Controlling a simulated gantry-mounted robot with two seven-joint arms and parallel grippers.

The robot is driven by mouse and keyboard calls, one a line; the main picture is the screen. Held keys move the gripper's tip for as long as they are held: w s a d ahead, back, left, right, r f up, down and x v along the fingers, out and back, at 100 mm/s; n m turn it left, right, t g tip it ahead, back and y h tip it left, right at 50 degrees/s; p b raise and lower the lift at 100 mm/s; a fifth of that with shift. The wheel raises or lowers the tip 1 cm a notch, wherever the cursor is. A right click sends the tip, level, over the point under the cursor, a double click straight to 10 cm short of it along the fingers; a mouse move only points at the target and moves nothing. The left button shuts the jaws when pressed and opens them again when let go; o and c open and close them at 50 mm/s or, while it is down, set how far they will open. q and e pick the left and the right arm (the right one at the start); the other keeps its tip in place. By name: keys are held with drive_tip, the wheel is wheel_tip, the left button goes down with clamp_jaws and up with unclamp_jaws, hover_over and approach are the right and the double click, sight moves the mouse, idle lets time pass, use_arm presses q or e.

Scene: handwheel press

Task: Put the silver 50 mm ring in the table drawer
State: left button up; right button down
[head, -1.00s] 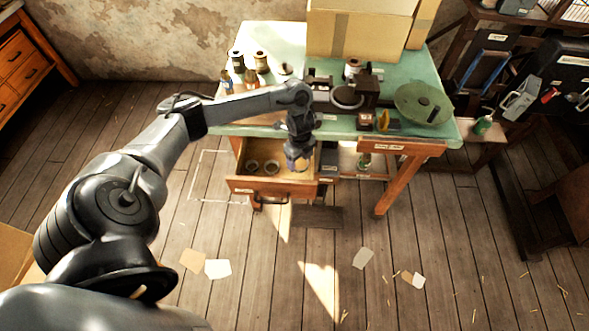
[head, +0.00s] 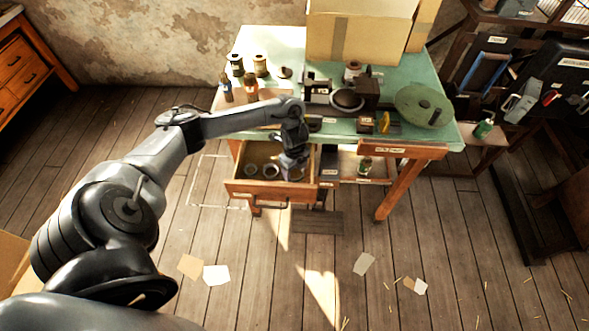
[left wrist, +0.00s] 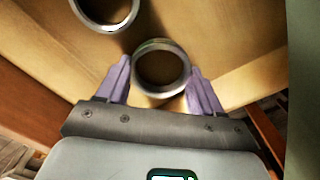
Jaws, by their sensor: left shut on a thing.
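The table drawer (head: 245,190) stands open at the table's front left. My left gripper (head: 292,174) reaches down into its right part. In the left wrist view my left gripper (left wrist: 159,72) has its purple fingers shut on a silver ring (left wrist: 138,68), one finger on each side. The ring is over the drawer's wooden floor; I cannot tell whether it touches it. Another ring (left wrist: 108,28) lies in the drawer at the upper left of that view. In the head view two rings (head: 251,170) (head: 269,171) show left of the gripper. My right gripper is out of view.
The green table top (head: 300,45) holds spools (head: 261,65), bottles, a press with a round wheel (head: 347,99), a green disc (head: 423,106) and a cardboard box (head: 360,30). The drawer's side walls stand close around my gripper.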

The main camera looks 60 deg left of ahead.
use_arm(q)
drive_tip(key=shift+f, duration=0.2)
drive_tip(key=o, duration=1)
drive_tip(key=shift+r, duration=0.15)
drive_tip(key=shift+r+p, duration=2.7)
drive_tip(key=shift+r, duration=3.4)
